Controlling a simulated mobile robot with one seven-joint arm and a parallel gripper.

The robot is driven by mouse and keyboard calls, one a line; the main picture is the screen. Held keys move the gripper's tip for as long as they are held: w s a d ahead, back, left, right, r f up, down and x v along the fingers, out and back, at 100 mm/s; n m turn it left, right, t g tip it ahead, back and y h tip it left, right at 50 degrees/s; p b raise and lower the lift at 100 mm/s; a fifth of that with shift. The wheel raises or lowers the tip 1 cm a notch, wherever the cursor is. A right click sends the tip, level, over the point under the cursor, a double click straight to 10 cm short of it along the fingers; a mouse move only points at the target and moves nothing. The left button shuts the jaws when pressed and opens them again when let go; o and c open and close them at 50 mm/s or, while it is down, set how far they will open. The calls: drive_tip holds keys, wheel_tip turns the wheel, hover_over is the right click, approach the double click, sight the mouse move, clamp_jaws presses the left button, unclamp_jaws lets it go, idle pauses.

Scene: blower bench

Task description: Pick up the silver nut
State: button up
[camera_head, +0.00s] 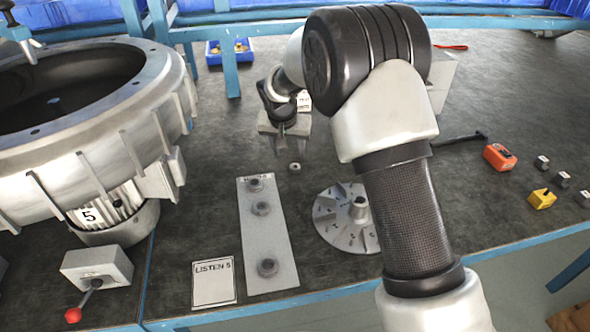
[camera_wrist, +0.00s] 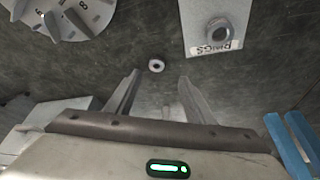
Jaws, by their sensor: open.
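The silver nut (camera_head: 295,167) is a small ring lying on the dark bench top, to the right of the pale plate's upper end. It also shows in the wrist view (camera_wrist: 156,65), just beyond my fingertips and roughly centred between them. My gripper (camera_head: 284,134) is above the bench, close to the nut on its far side. In the wrist view my gripper (camera_wrist: 156,78) has its two fingers spread apart with nothing between the tips. The nut is apart from both fingers.
The plate (camera_head: 268,237) with several round fittings lies nearby. A round numbered dial (camera_head: 335,222) is right of it. A large blower housing (camera_head: 165,120) fills the left. Blue (camera_head: 210,58) and yellow (camera_head: 541,199) items sit farther off. Bench around the nut is clear.

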approach(294, 169)
drive_tip(key=shift+w+a+f, duration=0.2)
drive_tip(key=shift+w+f, duration=0.5)
drive_tip(key=shift+f, duration=0.35)
drive_tip(key=shift+w+d+b+x, duration=0.15)
drive_tip(key=shift+b+x, duration=0.15)
drive_tip(key=shift+x, duration=1.1)
drive_tip(key=shift+w+d+b+x, duration=0.15)
drive_tip(key=shift+b+x, duration=0.15)
drive_tip(key=shift+x, duration=1.1)
drive_tip(key=shift+s+r, duration=0.1)
drive_tip(key=shift+r, duration=0.05)
drive_tip(key=c, duration=1.1)
